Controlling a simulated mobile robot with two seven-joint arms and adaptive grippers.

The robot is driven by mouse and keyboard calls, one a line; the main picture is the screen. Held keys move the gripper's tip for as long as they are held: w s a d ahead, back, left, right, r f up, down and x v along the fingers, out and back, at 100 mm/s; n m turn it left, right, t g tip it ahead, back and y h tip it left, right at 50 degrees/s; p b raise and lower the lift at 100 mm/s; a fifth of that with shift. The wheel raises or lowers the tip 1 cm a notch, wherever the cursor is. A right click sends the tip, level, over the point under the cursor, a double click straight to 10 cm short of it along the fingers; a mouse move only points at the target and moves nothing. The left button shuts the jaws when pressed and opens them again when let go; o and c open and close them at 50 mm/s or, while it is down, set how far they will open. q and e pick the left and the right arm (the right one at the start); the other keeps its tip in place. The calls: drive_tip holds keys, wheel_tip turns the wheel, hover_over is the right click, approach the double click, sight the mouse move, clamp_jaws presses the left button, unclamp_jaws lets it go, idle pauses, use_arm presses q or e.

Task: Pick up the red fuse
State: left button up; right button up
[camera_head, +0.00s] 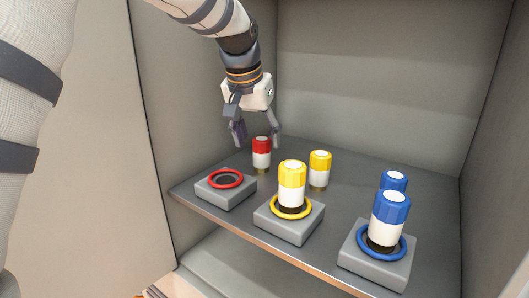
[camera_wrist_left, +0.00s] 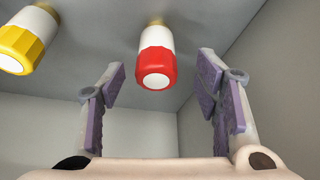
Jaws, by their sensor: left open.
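The red fuse (camera_head: 262,153), with a red cap and white body, stands upright on the grey shelf at the back left, behind the red-ringed socket (camera_head: 226,179). My left gripper (camera_head: 257,142) is open above and around the top of the red fuse in the head view. In the left wrist view the gripper (camera_wrist_left: 162,105) has its fingers spread wide, and the red fuse (camera_wrist_left: 156,58) shows between them, toward the upper part of the picture. I cannot tell any contact. The red-ringed socket is empty. My right gripper is not in view.
A yellow fuse (camera_head: 292,178) sits in the yellow-ringed socket (camera_head: 290,227). Another yellow fuse (camera_head: 319,171) stands behind it, close right of the red one. Two blue fuses are at the right, one in a blue-ringed socket (camera_head: 376,266). Cabinet walls (camera_head: 370,75) enclose the shelf.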

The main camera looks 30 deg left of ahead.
sight(264, 152)
use_arm(q)
drive_tip(key=x, duration=0.6)
drive_tip(key=shift+w, duration=0.4)
drive_tip(key=shift+d, duration=0.1)
drive_tip(key=c, duration=1.2)
